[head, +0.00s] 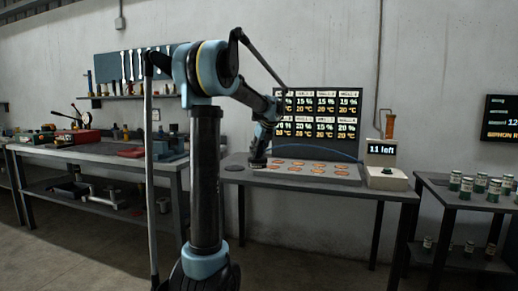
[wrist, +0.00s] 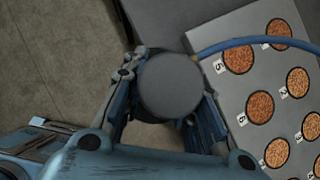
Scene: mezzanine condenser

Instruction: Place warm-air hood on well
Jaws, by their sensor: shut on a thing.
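The warm-air hood (wrist: 171,84) shows as a grey round top in the wrist view, with a blue hose (wrist: 222,45) running from it to the right. My gripper (wrist: 168,92) is shut on the hood, with a finger on each side. The wells (wrist: 259,107) are round, filled with orange-brown grains, in a grey numbered tray (wrist: 234,92) to the right of the hood. In the head view, my gripper (head: 260,153) is low at the left end of the tray (head: 312,179). The hood's underside is hidden, and I cannot tell whether it touches the table.
A display board (head: 318,115) shows percentages and 20 °C readings behind the tray. A device reading "11 left" (head: 382,149) stands right of it. Several jars (head: 480,183) stand on the right-hand rack; a cluttered workbench (head: 100,153) stands left.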

